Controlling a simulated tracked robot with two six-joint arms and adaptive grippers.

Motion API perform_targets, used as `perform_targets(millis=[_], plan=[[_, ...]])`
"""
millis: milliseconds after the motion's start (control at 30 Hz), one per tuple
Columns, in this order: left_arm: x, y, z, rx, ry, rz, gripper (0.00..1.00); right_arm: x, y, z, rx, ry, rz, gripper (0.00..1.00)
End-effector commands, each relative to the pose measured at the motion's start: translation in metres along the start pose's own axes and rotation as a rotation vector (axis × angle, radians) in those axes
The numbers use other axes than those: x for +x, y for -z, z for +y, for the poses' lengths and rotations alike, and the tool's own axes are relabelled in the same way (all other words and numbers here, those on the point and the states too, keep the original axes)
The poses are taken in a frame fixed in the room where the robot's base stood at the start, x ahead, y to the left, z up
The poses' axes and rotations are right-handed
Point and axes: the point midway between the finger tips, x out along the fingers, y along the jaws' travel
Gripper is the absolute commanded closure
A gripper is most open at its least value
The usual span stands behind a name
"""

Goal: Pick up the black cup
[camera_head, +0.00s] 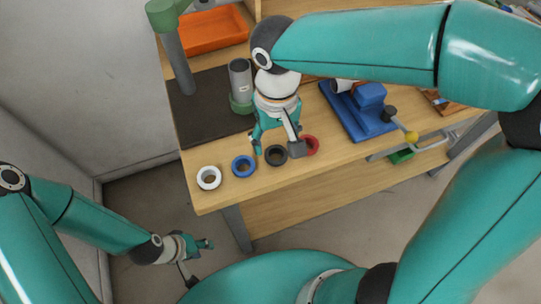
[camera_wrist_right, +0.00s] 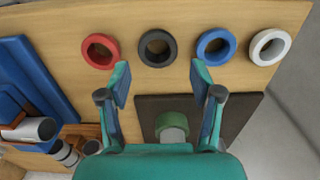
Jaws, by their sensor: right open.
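The black cup (camera_head: 276,156) stands on the wooden table near its front edge, between the blue cup (camera_head: 243,166) and the red cup (camera_head: 310,146). It looks like a short round ring from above. In the right wrist view the black cup (camera_wrist_right: 157,47) lies ahead of the fingertips, roughly centred between them. My right gripper (camera_head: 270,145) is open and empty above the table, just behind the black cup and partly in front of it in the head view. My left gripper (camera_head: 202,244) hangs low, off the table at the lower left; its jaw opening is too small to tell.
A white cup (camera_head: 209,178) stands at the row's left end. Behind are a dark mat (camera_head: 212,105), a grey cylinder on a green base (camera_head: 240,85) and an orange tray (camera_head: 213,32). A blue fixture (camera_head: 358,112) stands right of the cups.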

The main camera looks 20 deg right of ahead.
Motion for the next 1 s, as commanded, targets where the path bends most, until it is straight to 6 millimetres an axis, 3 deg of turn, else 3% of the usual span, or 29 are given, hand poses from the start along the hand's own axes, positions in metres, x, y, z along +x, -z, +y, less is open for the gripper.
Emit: perform_targets(millis=[400,667,767,967,1000], plan=[[-0.002,0.000,0.001,0.000,0.000,0.000,0.60,0.048,-0.001,0.004,0.001,-0.001,-0.002,0.35],[-0.001,0.000,0.001,0.000,0.000,0.000,0.60,0.052,-0.001,0.004,0.001,0.000,0.000,0.35],[-0.001,0.000,0.001,0.000,0.000,0.000,0.60,0.051,-0.001,0.004,0.001,0.000,0.000,0.47],[-0.001,0.000,0.001,0.000,0.000,0.000,0.60,0.051,-0.001,0.004,0.001,0.000,0.000,0.80],[-0.001,0.000,0.001,0.000,0.000,0.000,0.60,0.051,-0.001,0.004,0.001,0.000,0.000,0.81]])
